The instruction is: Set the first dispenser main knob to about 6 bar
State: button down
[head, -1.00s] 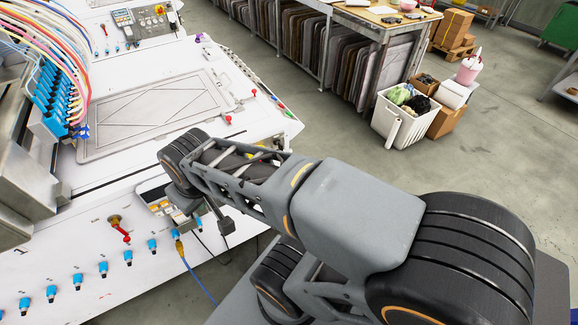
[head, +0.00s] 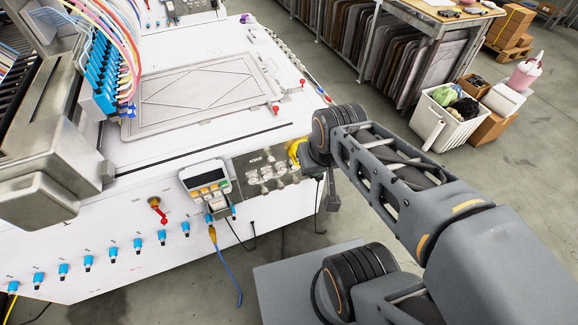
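A grey control panel (head: 265,172) with several small silver knobs or gauges is set in the near edge of the white machine. I cannot tell which is the first dispenser main knob, and no pressure reading is legible. A yellow part (head: 296,152) at the panel's right end is partly covered by my wrist. My arm reaches in from the right, with its wrist just right of the panel. A dark piece (head: 333,194) hangs below the wrist and may belong to my gripper. No fingertips can be made out, so its opening is unclear.
A handheld control unit (head: 206,180) with a screen and orange buttons stands left of the panel, with a blue cable hanging below. A red-handled valve (head: 158,209) and several blue fittings (head: 162,237) line the front. A white crate (head: 447,120) stands on the floor.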

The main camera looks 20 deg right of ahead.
aim_at(271, 160)
jog(key=z, duration=1.25)
jog(key=k, duration=1)
jog(key=u, duration=1.25)
jog(key=i, duration=0.5)
